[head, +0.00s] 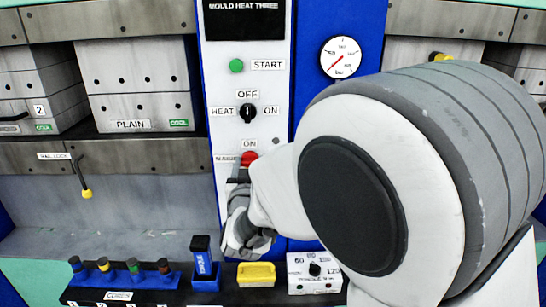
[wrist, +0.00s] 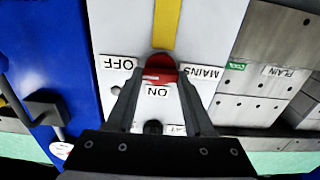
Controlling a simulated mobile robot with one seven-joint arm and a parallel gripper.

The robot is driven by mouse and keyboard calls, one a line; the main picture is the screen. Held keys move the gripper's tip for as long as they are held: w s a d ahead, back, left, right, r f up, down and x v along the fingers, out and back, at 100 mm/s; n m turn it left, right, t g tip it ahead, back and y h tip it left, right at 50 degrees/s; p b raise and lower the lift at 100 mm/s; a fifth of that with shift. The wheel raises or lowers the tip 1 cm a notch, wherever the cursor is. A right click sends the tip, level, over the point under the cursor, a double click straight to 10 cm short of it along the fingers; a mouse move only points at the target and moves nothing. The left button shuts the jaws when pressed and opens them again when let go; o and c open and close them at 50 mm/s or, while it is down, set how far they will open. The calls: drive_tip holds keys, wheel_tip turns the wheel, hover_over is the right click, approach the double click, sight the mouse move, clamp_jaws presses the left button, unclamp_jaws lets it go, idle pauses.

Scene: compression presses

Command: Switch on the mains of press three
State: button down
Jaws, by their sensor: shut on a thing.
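The red mains knob (head: 249,158) sits low on the white panel of press three (head: 283,175), whose display reads MOULD HEAT THREE. An ON label is above the knob, and a partly hidden label is at its left. In the wrist view, the red knob (wrist: 162,68) is between OFF and MAINS labels, with ON below it in that picture. A pale mark lies towards its OFF side; I cannot tell the exact setting. My gripper (wrist: 160,88) has its fingers on either side of the knob and is shut on it. In the head view, my gripper (head: 236,180) partly hides the panel below the knob.
Above are the black heat switch (head: 247,113) and green start button (head: 236,66). A pressure gauge (head: 340,57) is at the right. A hooked lever (head: 84,180) hangs at left.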

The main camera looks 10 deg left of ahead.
drive_tip(key=n+p, duration=0.1)
drive_tip(key=n, duration=0.3)
drive_tip(key=shift+a+r+n, duration=0.1)
drive_tip(key=shift+n, duration=0.2)
drive_tip(key=n+p, duration=0.2)
drive_tip(key=n, duration=0.2)
drive_tip(key=shift+a+n, duration=0.1)
drive_tip(key=shift+n, duration=0.2)
drive_tip(key=n+p, duration=0.2)
drive_tip(key=n, duration=0.3)
drive_tip(key=shift+p, duration=0.3)
drive_tip(key=shift+f+n+p, duration=0.2)
drive_tip(key=shift+n+p, duration=0.5)
drive_tip(key=shift+n, duration=1)
drive_tip(key=shift+c, duration=1.4)
unclamp_jaws()
drive_tip(key=shift+f, duration=0.1)
